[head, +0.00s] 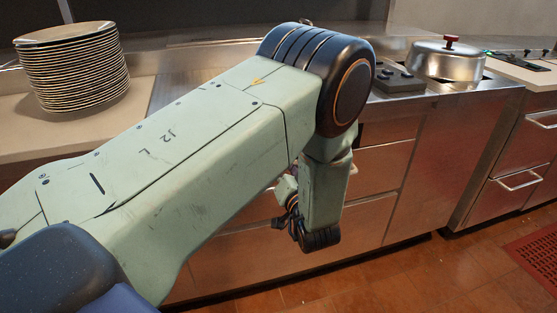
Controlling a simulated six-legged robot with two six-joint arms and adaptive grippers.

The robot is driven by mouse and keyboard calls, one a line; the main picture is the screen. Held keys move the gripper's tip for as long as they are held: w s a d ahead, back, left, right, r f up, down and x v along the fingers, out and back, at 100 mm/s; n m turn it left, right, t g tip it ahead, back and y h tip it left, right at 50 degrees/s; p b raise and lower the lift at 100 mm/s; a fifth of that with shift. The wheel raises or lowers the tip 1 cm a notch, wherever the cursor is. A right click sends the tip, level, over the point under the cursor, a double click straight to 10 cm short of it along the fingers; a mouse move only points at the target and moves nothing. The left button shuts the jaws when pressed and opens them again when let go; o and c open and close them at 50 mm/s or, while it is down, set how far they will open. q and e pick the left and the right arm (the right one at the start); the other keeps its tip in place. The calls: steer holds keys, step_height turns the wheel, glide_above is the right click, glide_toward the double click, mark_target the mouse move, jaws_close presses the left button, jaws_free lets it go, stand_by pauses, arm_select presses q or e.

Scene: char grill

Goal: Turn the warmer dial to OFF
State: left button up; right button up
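No dial can be made out clearly as the warmer's, and no OFF mark can be read. A dark box with small knobs (398,78) sits on the steel counter, just right of my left arm's elbow. Behind and right of it is a domed steel lid (445,62) with a red handle. Farther right is a dark control strip (515,60) with a small green light at its left end. My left arm crosses the picture from the left and bends down in front of the drawers. My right gripper is not in view.
A stack of plates (72,68) stands on the pale counter at the left. Steel drawers (375,170) run below the counter, with another handled drawer unit (510,175) at the right. A red mat (535,258) lies on the tiled floor.

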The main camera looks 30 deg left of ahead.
arm_select(q)
steer(key=x, duration=0.2)
steer(key=shift+w+a+f, duration=0.15)
steer(key=shift+w+a, duration=0.05)
steer(key=shift+a, duration=0.05)
steer(key=shift+w+a+b, duration=0.25)
steer(key=shift+w+b, duration=0.1)
steer(key=shift+w, duration=0.1)
steer(key=shift+a, duration=0.15)
steer(key=shift+c, duration=0.3)
steer(key=c, duration=1.1)
